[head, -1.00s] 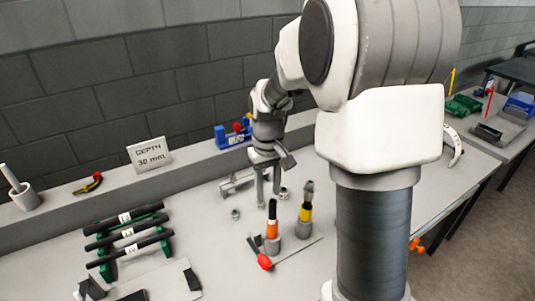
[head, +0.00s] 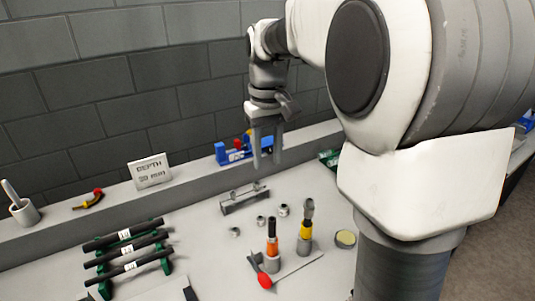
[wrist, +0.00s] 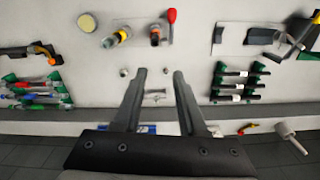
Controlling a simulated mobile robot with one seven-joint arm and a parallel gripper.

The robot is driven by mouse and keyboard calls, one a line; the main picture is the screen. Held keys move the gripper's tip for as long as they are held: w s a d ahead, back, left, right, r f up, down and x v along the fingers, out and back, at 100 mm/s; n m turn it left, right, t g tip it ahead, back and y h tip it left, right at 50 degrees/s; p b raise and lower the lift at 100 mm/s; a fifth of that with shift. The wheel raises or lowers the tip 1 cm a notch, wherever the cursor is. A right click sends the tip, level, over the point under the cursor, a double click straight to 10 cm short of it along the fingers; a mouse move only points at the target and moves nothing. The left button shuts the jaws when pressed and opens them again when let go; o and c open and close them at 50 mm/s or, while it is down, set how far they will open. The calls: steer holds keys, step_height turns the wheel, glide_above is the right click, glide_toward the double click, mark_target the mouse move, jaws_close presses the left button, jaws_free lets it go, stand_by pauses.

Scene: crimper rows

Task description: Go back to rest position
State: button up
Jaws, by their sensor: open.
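My gripper (head: 266,148) is open and empty, raised above the back of the workbench in the head view. In the wrist view my gripper (wrist: 158,72) shows two dark fingers spread apart with nothing between them. Below it in the head view, a small grey metal bracket (head: 243,199) lies on the bench, apart from the fingers. Several small metal fittings (head: 261,221) lie in front of the bracket.
An orange-banded tool (head: 272,240) and a yellow-banded tool (head: 307,222) stand upright. Black tubes (head: 125,249) rest on green holders at left. A "DEPTH 30 mm" sign (head: 150,171) and a blue holder (head: 235,154) stand on the back ledge.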

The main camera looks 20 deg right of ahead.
steer(key=s+a+t, duration=0.2)
steer(key=s, duration=0.7)
steer(key=s+a+m+t, duration=0.1)
steer(key=s+a+t, duration=0.1)
steer(key=s, duration=0.8)
steer(key=shift+s+f+t, duration=0.25)
steer(key=shift+f+t, duration=0.15)
steer(key=shift+t, duration=0.4)
steer(key=shift+a, duration=0.1)
